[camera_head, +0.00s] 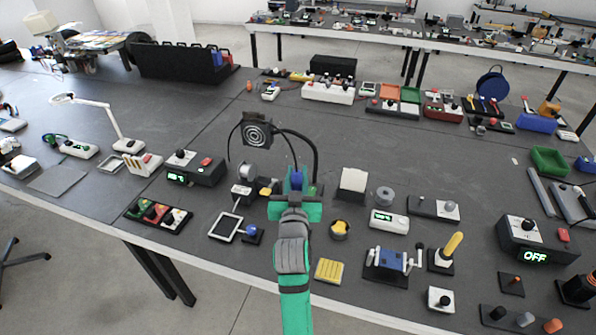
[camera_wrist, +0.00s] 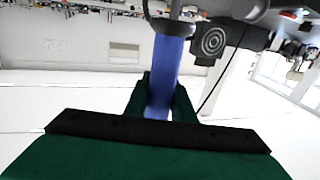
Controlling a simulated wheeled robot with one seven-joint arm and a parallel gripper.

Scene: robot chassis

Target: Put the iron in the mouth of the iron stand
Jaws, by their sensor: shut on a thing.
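The iron (camera_wrist: 168,70) has a blue handle and stands between the two green fingers of my gripper (camera_wrist: 160,100) in the wrist view. My gripper is shut on it. In the head view a bit of the blue handle (camera_head: 297,180) shows between the fingers of my gripper (camera_head: 296,184); the tip is hidden. The iron stand (camera_head: 246,171), with a grey round mouth, a pale base and a yellow pad, is just left of my gripper, apart from it. A grey rounded part at the wrist view's top edge may be the stand, but I cannot tell.
A black square fume fan (camera_head: 257,131) on curved black arms stands behind the stand and my gripper. A white-framed tablet (camera_head: 226,226) lies front left. A white box (camera_head: 353,183) and grey spool (camera_head: 384,196) stand right.

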